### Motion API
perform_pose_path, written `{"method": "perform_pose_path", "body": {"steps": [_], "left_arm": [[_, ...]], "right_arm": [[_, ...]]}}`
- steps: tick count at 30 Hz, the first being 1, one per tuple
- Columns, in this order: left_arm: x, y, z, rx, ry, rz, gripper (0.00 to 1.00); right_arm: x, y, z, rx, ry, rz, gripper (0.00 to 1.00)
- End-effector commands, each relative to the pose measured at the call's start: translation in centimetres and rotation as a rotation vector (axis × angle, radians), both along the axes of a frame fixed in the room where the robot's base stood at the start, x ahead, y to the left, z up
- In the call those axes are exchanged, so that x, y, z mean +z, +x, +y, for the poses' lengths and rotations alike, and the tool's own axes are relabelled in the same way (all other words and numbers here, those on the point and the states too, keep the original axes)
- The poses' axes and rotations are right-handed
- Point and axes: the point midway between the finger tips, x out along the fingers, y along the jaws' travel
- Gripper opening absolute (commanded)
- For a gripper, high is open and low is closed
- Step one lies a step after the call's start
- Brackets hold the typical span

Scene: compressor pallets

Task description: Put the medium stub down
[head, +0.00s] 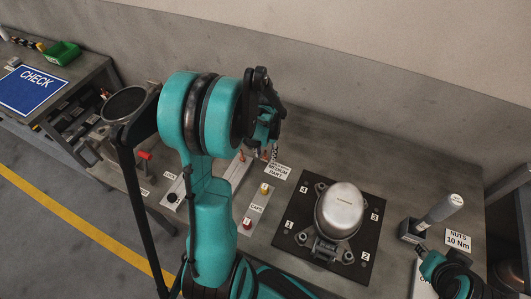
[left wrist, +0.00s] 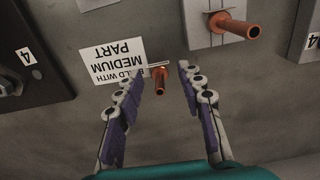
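In the left wrist view a copper-coloured stub (left wrist: 160,82) with a thin crossbar is at the edge of the white "BUILD WITH MEDIUM PART" label (left wrist: 117,60). It appears to stand on the grey table. My left gripper (left wrist: 158,84) is open, with a finger on each side of the stub and a gap to both. In the head view my left gripper (head: 270,148) is over the table close to that label (head: 278,170), and the stub cannot be made out there.
Another copper stub (left wrist: 238,27) sits on a light grey plate (left wrist: 202,38) nearby. A black plate (head: 290,242) numbered 1 to 4 bears a silver compressor (head: 340,209). A grey-handled tool (head: 440,212) stands by the "NUTS 10 Nm" sign (head: 458,240). The table behind the compressor is clear.

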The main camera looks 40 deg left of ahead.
Motion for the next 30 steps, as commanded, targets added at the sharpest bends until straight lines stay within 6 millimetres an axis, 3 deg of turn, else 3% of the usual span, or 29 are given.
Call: {"method": "perform_pose_path", "body": {"steps": [12,22,26,30], "left_arm": [[8.6,0.0,0.0,0.0,0.0,0.0,0.38],[12.4,-0.1,-0.4,-0.005,0.004,-0.009,0.38],[14.1,-0.5,-2.8,-0.033,0.028,-0.068,0.38],[16.6,-2.0,-7.4,-0.088,0.065,-0.197,0.38]], "right_arm": [[3.1,0.0,0.0,0.0,0.0,0.0,0.28],[3.9,0.0,0.0,0.0,0.0,0.0,0.28],[3.9,0.0,0.0,0.0,0.0,0.0,0.28],[3.9,0.0,0.0,0.0,0.0,0.0,0.28]]}}
